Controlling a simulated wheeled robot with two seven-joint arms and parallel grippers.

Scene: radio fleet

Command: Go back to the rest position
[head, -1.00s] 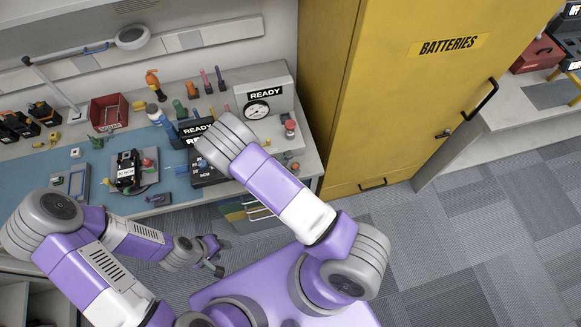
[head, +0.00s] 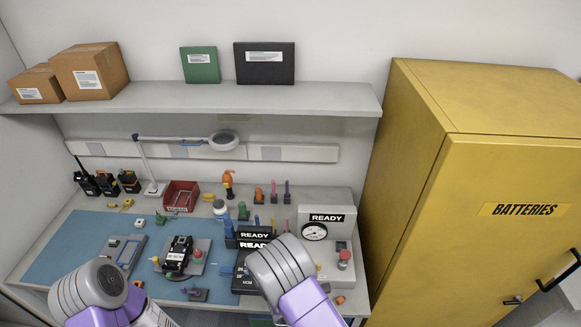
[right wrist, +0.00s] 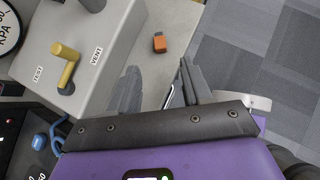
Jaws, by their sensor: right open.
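My right gripper (right wrist: 158,88) shows in the right wrist view with its two grey fingers apart and nothing between them. It is over the bench's right end, near the grey gauge box (right wrist: 75,50) with its yellow lever (right wrist: 66,62). A small orange block (right wrist: 160,42) lies on the bench beyond the fingertips. In the head view the purple and grey links of both my arms rise at the bottom edge. Neither gripper shows there, and my left gripper is in no current view.
The bench holds a blue mat (head: 60,250), a red bin (head: 181,196), a radio (head: 177,256) on a stand and a READY gauge box (head: 326,236). A shelf (head: 230,97) hangs above. A yellow batteries cabinet (head: 480,190) stands at the right. Carpet floor (right wrist: 270,50) is clear.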

